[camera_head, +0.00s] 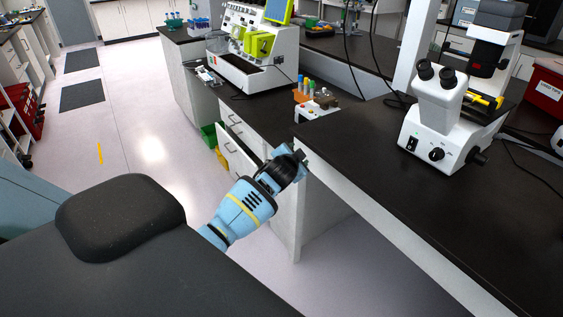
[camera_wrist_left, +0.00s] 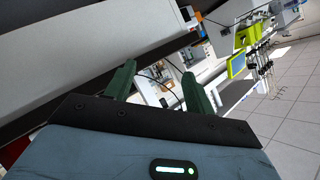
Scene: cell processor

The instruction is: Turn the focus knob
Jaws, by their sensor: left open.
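A white microscope (camera_head: 440,115) stands on the black bench at the right of the head view, with dark eyepieces at its top. A round black focus knob (camera_head: 477,157) sticks out low on its right side. Another black knob (camera_head: 436,154) is on its front face. My left gripper (camera_head: 301,154) is at the near edge of the bench, well to the left of the microscope and apart from it. In the left wrist view its two green fingers (camera_wrist_left: 160,84) are spread with nothing between them. My right gripper is not in view.
The black bench top (camera_head: 400,190) is clear between my left gripper and the microscope. A rack of coloured tubes (camera_head: 308,90) and a cell processor (camera_head: 255,50) stand further back. A red bin (camera_head: 546,88) is at the far right. Cables hang behind.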

